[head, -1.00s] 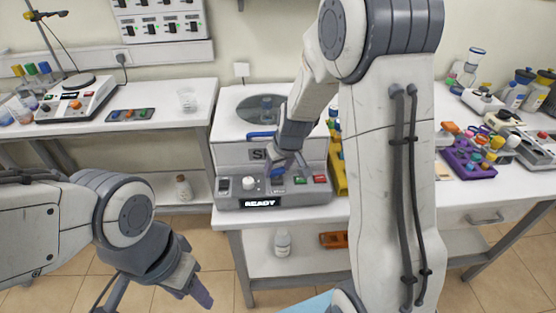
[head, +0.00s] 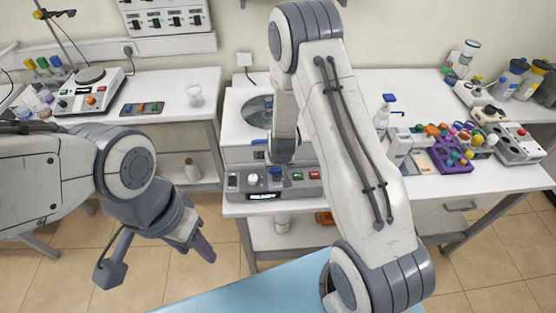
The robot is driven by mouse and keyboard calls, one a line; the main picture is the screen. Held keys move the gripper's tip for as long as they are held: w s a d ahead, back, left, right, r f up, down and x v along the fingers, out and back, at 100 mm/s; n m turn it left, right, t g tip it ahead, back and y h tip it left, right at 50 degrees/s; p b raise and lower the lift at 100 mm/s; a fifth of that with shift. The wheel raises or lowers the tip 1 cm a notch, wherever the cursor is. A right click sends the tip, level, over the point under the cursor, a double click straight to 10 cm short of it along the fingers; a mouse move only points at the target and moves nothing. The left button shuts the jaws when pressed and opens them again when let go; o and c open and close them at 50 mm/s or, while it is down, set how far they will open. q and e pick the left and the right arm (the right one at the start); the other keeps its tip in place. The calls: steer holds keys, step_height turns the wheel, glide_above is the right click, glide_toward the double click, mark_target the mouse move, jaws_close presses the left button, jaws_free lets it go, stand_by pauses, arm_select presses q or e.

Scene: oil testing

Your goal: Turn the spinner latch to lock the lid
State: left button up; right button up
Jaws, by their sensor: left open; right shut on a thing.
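The spinner (head: 236,157) is a white and grey machine on the bench in the middle of the head view. Its lid (head: 245,118), with a round dark window, is down on top. A blue lid handle (head: 259,141) shows at the lid's front edge. The blue latch (head: 277,175) is on the grey front panel. My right gripper (head: 280,166) points down at it from above and is shut on it; the fingertips are mostly hidden by my wrist. My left gripper (head: 202,249) is open and empty, low in front of the bench on the left.
The front panel also bears a white knob (head: 253,180), green button (head: 298,175) and red button (head: 314,175). A purple rack (head: 447,158) and bottles stand on the right. A hotplate (head: 90,91) and beaker (head: 194,95) are on the left bench. My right arm covers the bench's middle.

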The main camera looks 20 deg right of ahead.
steer(key=shift+a+r+m+p, duration=0.1)
steer(key=shift+m+p, duration=0.25)
steer(key=shift+m, duration=0.05)
stand_by(0.5)
steer(key=o, duration=1.4)
steer(key=shift+c, duration=0.2)
steer(key=shift+s+r, duration=0.2)
steer(key=shift+r, duration=0.3)
steer(key=p+v, duration=0.1)
steer(key=v, duration=0.8)
steer(key=shift+a+r, duration=0.15)
steer(key=shift+s+a, duration=0.1)
